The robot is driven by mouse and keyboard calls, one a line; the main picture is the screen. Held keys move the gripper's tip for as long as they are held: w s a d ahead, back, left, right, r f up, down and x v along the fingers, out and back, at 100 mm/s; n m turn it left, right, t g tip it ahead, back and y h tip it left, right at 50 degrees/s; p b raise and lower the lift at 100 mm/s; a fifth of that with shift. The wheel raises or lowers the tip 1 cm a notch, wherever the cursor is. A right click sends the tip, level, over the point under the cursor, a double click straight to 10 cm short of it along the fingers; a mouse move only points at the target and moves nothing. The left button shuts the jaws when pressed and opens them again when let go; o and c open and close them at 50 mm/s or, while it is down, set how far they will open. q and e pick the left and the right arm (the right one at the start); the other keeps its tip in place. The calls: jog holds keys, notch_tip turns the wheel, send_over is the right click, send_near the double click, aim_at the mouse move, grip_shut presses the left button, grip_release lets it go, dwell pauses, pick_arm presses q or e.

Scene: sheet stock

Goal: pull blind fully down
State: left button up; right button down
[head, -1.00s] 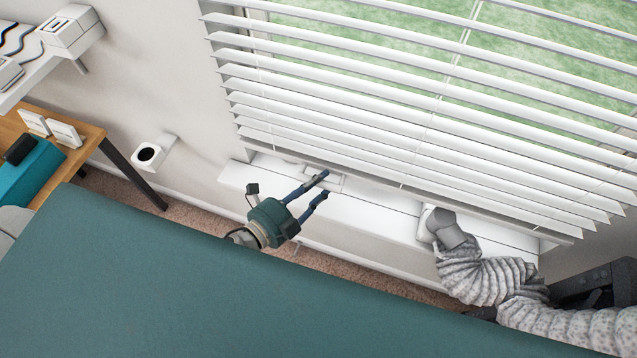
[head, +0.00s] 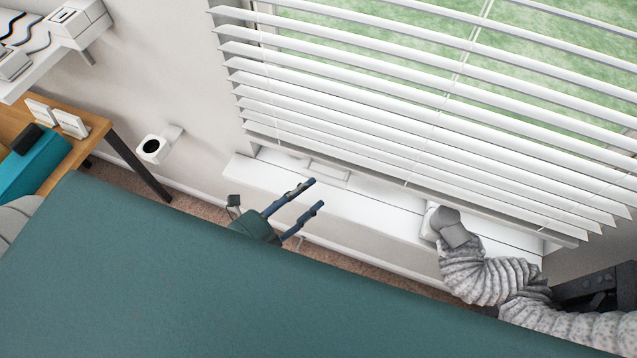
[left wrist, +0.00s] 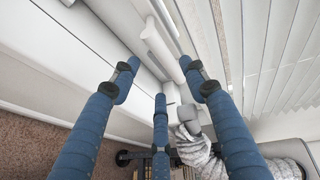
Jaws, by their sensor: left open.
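The white slatted blind (head: 430,110) hangs over the window in the head view, its bottom rail just above the white sill (head: 385,212). Its slats also fill the right side of the left wrist view (left wrist: 275,60). My left gripper (head: 308,193) is open and empty, in front of the sill and below the blind's lower left part, apart from it. In the left wrist view its blue fingers (left wrist: 165,85) are spread with nothing between them. My right gripper does not show.
A grey ribbed hose (head: 485,275) with an elbow runs to the sill at right; it also shows in the wrist view (left wrist: 200,150). A teal surface (head: 200,290) covers the foreground. A wooden desk (head: 85,140) and a white wall holder (head: 155,148) stand at left.

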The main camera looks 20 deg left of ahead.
pick_arm(q)
jog(key=v, duration=0.5)
jog(key=shift+s+a, duration=0.15)
jog(key=shift+s, duration=0.15)
